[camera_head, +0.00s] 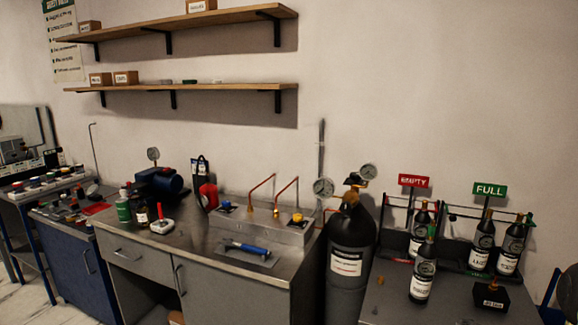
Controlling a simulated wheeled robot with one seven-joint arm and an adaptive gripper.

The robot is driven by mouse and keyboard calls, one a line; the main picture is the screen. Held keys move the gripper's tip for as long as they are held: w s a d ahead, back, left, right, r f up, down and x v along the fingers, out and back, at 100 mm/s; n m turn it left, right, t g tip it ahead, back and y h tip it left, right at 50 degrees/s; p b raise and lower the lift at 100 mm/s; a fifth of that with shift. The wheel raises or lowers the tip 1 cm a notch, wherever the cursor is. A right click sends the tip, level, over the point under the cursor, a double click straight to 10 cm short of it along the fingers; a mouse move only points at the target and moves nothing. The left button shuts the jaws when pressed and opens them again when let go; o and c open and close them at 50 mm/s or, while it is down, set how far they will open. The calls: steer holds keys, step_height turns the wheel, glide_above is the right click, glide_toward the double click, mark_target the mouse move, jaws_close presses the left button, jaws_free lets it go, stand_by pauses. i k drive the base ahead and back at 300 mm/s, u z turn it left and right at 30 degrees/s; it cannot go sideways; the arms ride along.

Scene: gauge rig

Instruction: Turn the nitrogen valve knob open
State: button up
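A dark gas cylinder (347,250) with a white label stands upright between the two benches. A brass fitting (349,198) and a dark knob-like part (356,180) sit at its top. Two round gauges, a left one (323,188) and a right one (368,171), are by this fitting. The label is too small to read, so I cannot tell whether it says nitrogen. A blue knob (226,206) and a yellow knob (297,217) sit on the raised metal ledge of the left bench. How far any knob is turned cannot be seen. My gripper is not in view.
Two copper-coloured spouts rise from the ledge; a blue-handled tool (248,248) lies before it. Several dark bottles stand on the right bench, by red EMPTY (415,181) and green FULL (490,189) signs. A black box (491,297) is nearby. Two shelves hang above.

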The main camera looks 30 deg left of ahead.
mark_target(355, 176)
steer(key=u, duration=0.6)
steer(key=i, duration=0.5)
steer(key=u, duration=0.6)
